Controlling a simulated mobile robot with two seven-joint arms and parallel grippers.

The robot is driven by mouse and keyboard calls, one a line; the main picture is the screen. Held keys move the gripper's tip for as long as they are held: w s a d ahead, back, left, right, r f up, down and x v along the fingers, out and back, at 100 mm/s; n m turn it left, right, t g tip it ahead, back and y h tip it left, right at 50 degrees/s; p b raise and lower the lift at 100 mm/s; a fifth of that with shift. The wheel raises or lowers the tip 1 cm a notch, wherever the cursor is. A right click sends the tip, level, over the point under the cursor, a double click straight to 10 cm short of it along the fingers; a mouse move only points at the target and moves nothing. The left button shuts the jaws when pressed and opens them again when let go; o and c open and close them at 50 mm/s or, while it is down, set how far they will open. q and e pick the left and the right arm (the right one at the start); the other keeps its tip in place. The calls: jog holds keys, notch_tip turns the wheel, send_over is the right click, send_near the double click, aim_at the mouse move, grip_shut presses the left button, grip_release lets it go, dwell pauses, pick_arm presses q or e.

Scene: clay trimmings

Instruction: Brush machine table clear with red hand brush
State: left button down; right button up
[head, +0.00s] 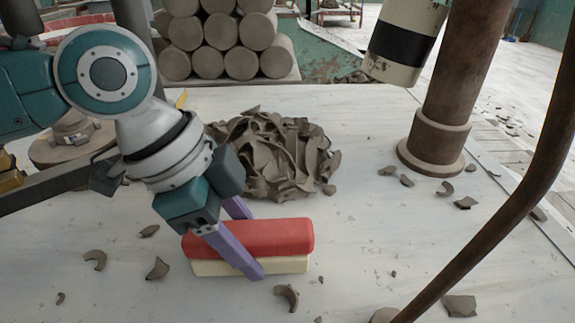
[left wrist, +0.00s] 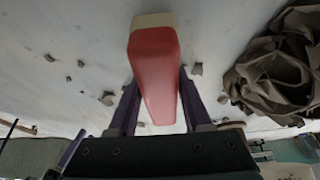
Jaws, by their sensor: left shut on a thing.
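The red hand brush (head: 285,236) has a red back and a cream lower part. It lies level at the middle front of the machine table (head: 365,235), and I cannot tell whether it touches the surface. My left gripper (head: 254,240) is shut on it, one purple finger on each long side. In the left wrist view the brush (left wrist: 155,75) sits between the two fingers of the gripper (left wrist: 157,100). A heap of grey-brown clay trimmings (head: 270,155) lies just behind the brush. Loose clay scraps (head: 157,268) lie scattered around it. My right gripper is not in view.
A rusty column (head: 447,95) stands on the table at the right, and a curved brown pipe (head: 515,210) crosses the right front. A pale cylinder with a black band (head: 403,42) hangs above. Stacked clay cylinders (head: 222,35) stand behind the table.

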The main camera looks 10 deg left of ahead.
pick_arm(q)
jog(key=c, duration=0.9)
grip_release()
jog(key=c, duration=0.6)
jog(key=shift+f, duration=0.25)
